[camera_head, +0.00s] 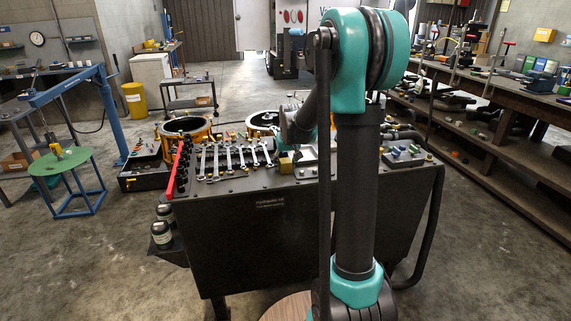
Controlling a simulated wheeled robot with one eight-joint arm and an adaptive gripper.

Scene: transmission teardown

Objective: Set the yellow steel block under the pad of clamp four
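A small yellow block (286,164) shows at the cart's top among the tools, just right of the row of wrenches; I cannot tell whether it is the yellow steel block. My arm reaches over the cart, and its dark lower part (300,125) ends behind the block. My gripper's fingers are too small and too covered to make out. Two round housings, a left one (185,126) and a right one (262,121), stand behind the cart with yellow fittings around them. I cannot tell which fitting is clamp four, nor see its pad.
The black cart (265,240) stands close in front, with wrenches (232,158) and a red rail (180,165) on top. A green round stool (60,160) and blue hoist (110,110) are at left. A long workbench (500,95) lines the right.

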